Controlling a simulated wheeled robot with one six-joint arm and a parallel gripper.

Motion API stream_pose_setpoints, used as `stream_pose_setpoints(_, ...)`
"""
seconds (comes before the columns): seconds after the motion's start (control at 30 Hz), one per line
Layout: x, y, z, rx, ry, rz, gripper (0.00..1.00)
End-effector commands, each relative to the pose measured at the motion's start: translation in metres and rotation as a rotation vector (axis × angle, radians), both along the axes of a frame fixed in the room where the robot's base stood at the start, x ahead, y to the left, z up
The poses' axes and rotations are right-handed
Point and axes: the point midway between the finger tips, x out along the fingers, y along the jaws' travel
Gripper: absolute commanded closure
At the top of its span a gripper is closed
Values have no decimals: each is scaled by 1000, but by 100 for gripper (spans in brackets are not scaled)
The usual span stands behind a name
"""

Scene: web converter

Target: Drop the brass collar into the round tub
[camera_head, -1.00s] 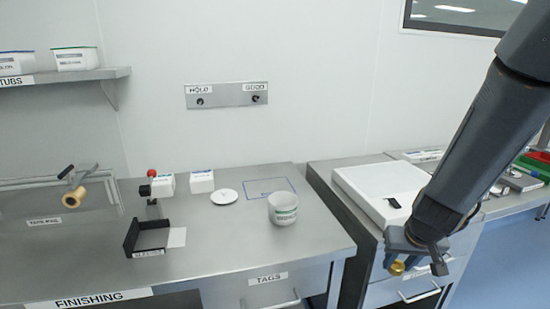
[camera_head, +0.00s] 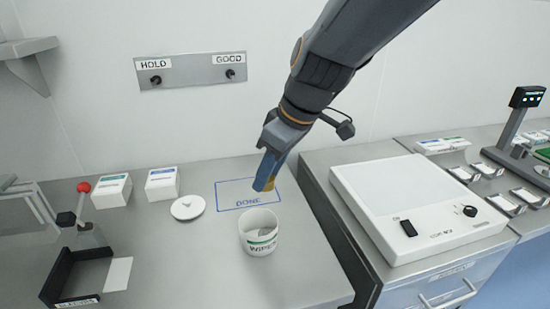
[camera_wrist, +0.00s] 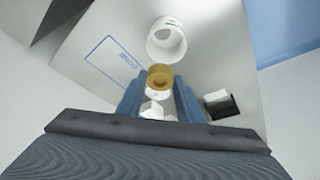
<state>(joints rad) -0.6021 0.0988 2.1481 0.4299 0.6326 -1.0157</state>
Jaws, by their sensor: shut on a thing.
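My gripper (camera_head: 266,184) is shut on the brass collar (camera_wrist: 160,77), which sits between the blue fingertips in the wrist view. In the head view only a small gold edge of the collar (camera_head: 268,184) shows by the fingers. The round white tub (camera_head: 259,236) stands open and upright on the steel bench, with a green label band and something pale inside. My gripper is above and behind the tub, over the area of the blue DONE outline. In the wrist view the tub (camera_wrist: 166,42) lies just beyond the collar.
A white round lid (camera_head: 187,208) lies left of the DONE outline (camera_head: 232,194). Two white boxes (camera_head: 162,184) stand behind it. A red-knobbed device (camera_head: 84,190) and black tray (camera_head: 80,278) are at left. A white light box (camera_head: 420,205) is on the right bench.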

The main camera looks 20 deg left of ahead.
Motion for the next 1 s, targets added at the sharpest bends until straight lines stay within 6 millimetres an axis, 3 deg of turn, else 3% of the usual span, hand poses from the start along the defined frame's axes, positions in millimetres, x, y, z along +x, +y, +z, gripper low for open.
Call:
stream_pose_setpoints(0.17, -2, 2, -6, -1, 1, 10, 96)
stream_pose_setpoints(0.63, -1, 1, -54, -1, 0, 5, 96)
stream_pose_setpoints(0.97, -1, 1, -58, 0, -1, 5, 96)
stream_pose_setpoints(1.0, -1, 1, -58, 0, -1, 4, 65)
